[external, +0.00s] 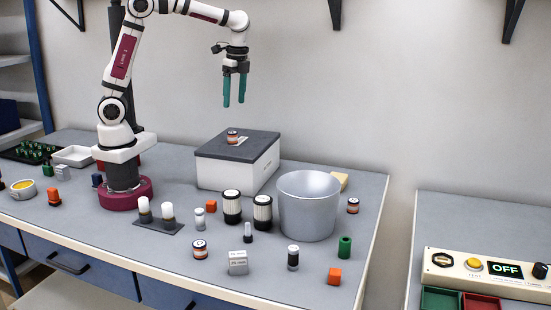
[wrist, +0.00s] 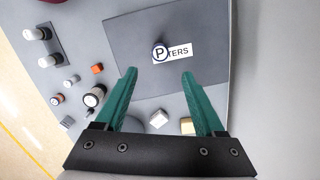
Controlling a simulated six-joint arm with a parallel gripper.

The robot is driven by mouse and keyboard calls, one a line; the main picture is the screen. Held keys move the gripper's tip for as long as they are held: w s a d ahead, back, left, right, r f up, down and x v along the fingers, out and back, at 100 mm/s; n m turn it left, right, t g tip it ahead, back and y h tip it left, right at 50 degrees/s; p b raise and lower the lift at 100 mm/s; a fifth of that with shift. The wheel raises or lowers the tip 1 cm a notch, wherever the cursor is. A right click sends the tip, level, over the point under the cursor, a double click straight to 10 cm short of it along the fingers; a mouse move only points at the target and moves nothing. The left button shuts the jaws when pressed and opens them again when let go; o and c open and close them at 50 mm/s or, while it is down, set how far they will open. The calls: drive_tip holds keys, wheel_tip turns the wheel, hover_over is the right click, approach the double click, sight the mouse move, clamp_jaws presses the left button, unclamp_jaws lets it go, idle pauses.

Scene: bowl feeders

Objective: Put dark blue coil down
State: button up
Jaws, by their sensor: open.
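A small round part (external: 232,136) sits upright on the dark lid of a white box, on a white label (external: 238,141). From above in the wrist view, the part (wrist: 160,50) shows a dark blue ring around a white top marked "P", and it covers part of the label (wrist: 180,51), leaving "TERS" readable. From the side it shows orange and dark bands. I cannot tell for sure that it is the dark blue coil. My gripper (external: 234,104) is open and empty, pointing down above the part and clear of it. Its green fingers also show in the wrist view (wrist: 159,72).
The white box's dark lid (external: 258,145) has free room around the part. A metal bucket (external: 308,207), two ribbed cylinders (external: 232,207) and several small parts stand in front of it. A control panel showing OFF (external: 505,269) is on the right table.

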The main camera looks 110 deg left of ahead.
drive_tip(key=s+d+m+y, duration=0.1)
drive_tip(key=s+d, duration=0.2)
drive_tip(key=d, duration=0.5)
drive_tip(key=s+d, duration=0.3)
drive_tip(key=d, duration=0.4)
drive_tip(key=s+d+f+m+t, duration=0.1)
drive_tip(key=s+d+f, duration=0.3)
drive_tip(key=s+d, duration=0.2)
drive_tip(key=shift+s, duration=1.15)
drive_tip(key=shift+o, duration=0.5)
drive_tip(key=shift+d, duration=0.1)
drive_tip(key=n+h, duration=0.1)
hover_over(200, 244)
wheel_tip(200, 244, down, 5)
drive_tip(key=shift+n, duration=0.3)
wheel_tip(200, 244, down, 16)
drive_tip(key=shift+f, duration=0.2)
clamp_jaws()
